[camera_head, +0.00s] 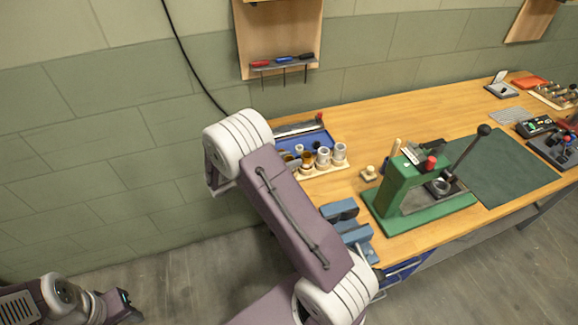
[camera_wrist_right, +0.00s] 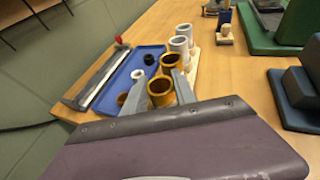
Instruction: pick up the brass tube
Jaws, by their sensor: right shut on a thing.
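In the right wrist view, my right gripper (camera_wrist_right: 157,88) is shut on a brass tube (camera_wrist_right: 161,99), with one grey finger on each side of it. The tube is upright, its open top facing the camera; its lower end is hidden. A second brass tube (camera_wrist_right: 173,61) stands just beyond it on a light wooden rack (camera_wrist_right: 193,72), in line with two grey tubes (camera_wrist_right: 179,45). The rack's tubes also show in the head view, with a brass one (camera_head: 307,161) beside the grey ones. There my right forearm hides much of the gripper.
A blue tray (camera_wrist_right: 113,88) with a white ring (camera_wrist_right: 138,74) and a black ring (camera_wrist_right: 149,60) lies beside the rack. A green press (camera_head: 409,190) and a blue-grey vise (camera_head: 346,222) stand nearby on the wooden bench (camera_head: 372,122). A dark green mat (camera_head: 505,165) lies right.

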